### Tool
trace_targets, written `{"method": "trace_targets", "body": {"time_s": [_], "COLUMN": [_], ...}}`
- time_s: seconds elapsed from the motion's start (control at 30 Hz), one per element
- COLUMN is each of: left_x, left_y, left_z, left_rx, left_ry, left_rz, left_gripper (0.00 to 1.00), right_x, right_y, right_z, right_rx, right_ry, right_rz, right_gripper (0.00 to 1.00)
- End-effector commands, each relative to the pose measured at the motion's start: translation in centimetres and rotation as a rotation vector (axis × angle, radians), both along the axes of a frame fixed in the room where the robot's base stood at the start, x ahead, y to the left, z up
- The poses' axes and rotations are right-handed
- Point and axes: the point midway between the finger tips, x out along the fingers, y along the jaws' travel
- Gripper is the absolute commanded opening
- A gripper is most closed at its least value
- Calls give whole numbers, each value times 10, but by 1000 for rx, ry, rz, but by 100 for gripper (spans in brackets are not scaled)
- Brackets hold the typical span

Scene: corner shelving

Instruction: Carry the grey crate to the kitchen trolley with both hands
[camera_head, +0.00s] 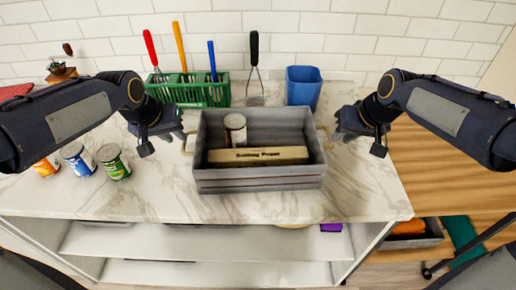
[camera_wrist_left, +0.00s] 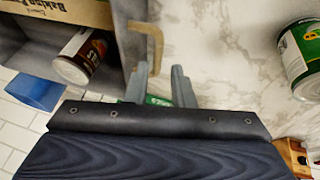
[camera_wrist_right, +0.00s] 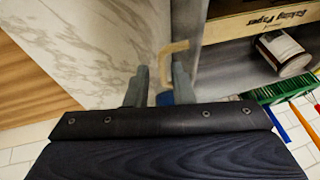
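The grey crate (camera_head: 260,184) stands upright on a white marble-look counter, with a tan loop handle at each end. It holds a baking paper box (camera_head: 258,156) and a can (camera_head: 235,129). My left gripper (camera_head: 178,133) is at the left handle (camera_wrist_left: 157,45); its two fingers are apart, the handle close by the fingertips. My right gripper (camera_head: 343,132) is at the right handle (camera_wrist_right: 164,62), which shows between or just beyond its spread fingers. I cannot tell whether either touches. I cannot make out for certain which surface is the kitchen trolley.
A green rack (camera_head: 190,92) with utensils and a blue container (camera_head: 303,87) stand behind the crate. Several cans (camera_head: 114,162) stand at left. The counter (camera_head: 190,205) is clear in front. At right are a wood-planked surface (camera_head: 440,185) and a low bin with something orange (camera_head: 412,232).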

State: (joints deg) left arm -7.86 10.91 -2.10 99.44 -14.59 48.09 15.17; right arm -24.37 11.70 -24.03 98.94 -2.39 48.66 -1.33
Motion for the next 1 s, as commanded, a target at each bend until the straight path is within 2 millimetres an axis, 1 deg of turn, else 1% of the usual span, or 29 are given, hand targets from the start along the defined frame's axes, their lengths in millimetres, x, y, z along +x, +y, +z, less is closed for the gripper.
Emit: {"method": "trace_targets", "body": {"time_s": [0.03,0.13,0.47,0.57,0.8,1.0], "left_x": [6,12,12,15,29,38], "left_y": [-2,-3,-4,-5,-11,-14], "left_z": [-1,-2,-5,-12,-46,-67], "left_rx": [5,9,9,9,9,10], "left_ry": [2,1,1,3,6,4], "left_rz": [-2,-2,-1,-1,-1,-1], "left_gripper": [22,22,22,22,22,22], "right_x": [6,11,12,14,27,36], "right_y": [2,3,3,5,12,17], "right_z": [-1,-1,-3,-11,-45,-66], "right_rx": [-13,-23,-23,-25,-24,-24], "right_ry": [0,-3,-2,1,3,0], "right_rz": [5,7,7,8,7,8], "right_gripper": [22,22,22,22,22,22]}}
